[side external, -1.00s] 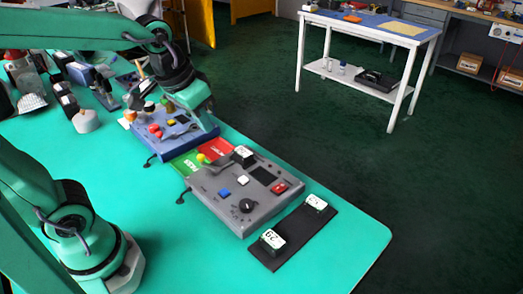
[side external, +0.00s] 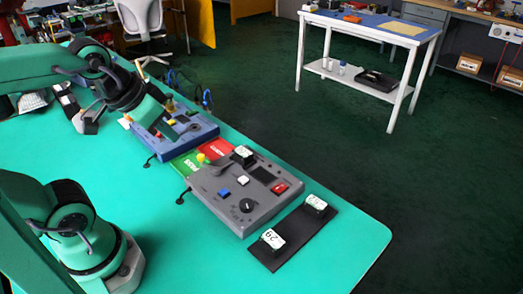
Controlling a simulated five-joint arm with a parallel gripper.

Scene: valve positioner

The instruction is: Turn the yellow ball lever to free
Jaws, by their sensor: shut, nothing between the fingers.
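The yellow ball lever (side external: 201,158) stands at the back left end of the grey control box (side external: 250,212). Its ball shows near the border between a green label (side external: 186,163) and a red label (side external: 216,148). The lettering on the labels is too small to read surely. My gripper (side external: 163,128) is shut and empty, over the left part of the blue control box (side external: 196,138). It is up and to the left of the yellow ball, apart from it. Its fingertips are small and hard to make out.
The green table (side external: 330,215) is clear at the right.

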